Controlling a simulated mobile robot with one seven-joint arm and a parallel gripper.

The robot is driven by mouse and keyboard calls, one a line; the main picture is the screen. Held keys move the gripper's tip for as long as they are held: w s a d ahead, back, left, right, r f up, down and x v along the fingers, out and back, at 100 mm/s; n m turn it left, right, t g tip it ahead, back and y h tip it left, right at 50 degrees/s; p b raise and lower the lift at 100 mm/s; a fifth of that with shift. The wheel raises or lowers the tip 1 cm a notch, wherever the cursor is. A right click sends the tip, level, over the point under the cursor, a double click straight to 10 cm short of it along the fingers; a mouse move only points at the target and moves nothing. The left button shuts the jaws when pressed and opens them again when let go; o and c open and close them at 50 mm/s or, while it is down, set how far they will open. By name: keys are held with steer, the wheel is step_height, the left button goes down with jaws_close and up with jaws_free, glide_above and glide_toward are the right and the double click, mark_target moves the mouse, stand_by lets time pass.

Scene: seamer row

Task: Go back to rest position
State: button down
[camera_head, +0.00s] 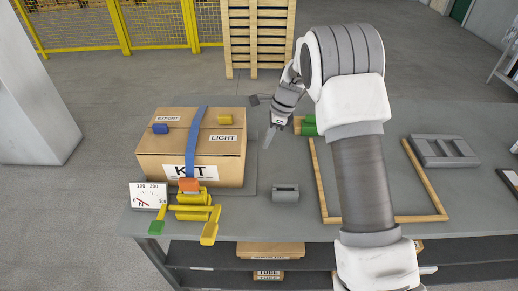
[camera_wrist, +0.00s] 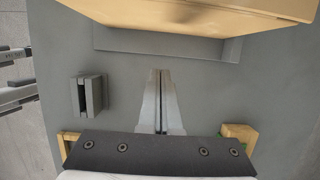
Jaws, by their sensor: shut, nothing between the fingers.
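My gripper (camera_head: 270,135) hangs above the grey table, just right of the cardboard box (camera_head: 205,150). In the wrist view its two fingers (camera_wrist: 160,75) lie together, shut and empty. The box also shows along the top of the wrist view (camera_wrist: 200,15). It carries KIT, LIGHT and EXPORT labels and a blue strap (camera_head: 191,145). My gripper is apart from the box as far as I can tell. My white and grey arm covers part of the table's right half.
A yellow tool (camera_head: 195,205) and a dial card (camera_head: 148,196) sit in front of the box. A grey slotted block (camera_head: 286,193) stands right of them; a wooden frame (camera_head: 319,180) lies further right. A green object (camera_head: 309,126) and grey rack (camera_head: 445,150) are also on the table.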

steer(key=s+d+r+n+t+p, duration=0.1)
steer(key=s+d+r+n, duration=0.2)
steer(key=s+r, duration=0.35)
steer(key=s+d+r+n+t+h+p, duration=0.1)
steer(key=s+d+r+n, duration=0.15)
steer(key=r, duration=0.75)
steer(key=s+d+r+n+t+p, duration=0.1)
steer(key=s+d+r+n, duration=0.15)
steer(key=s+r, duration=0.45)
steer(key=s+d+r+n+t+h+p, duration=0.1)
steer(key=s+d+r+n, duration=0.1)
steer(key=s+n, duration=0.3)
steer(key=s+d+r+n+t+h+p, duration=0.1)
steer(key=s+n, duration=0.4)
steer(key=s, duration=0.8)
step_height(320, 180, up, 2)
steer(key=shift+d+r+t+p, duration=0.25)
steer(key=shift+d+p, duration=0.2)
steer(key=shift+d, duration=0.55)
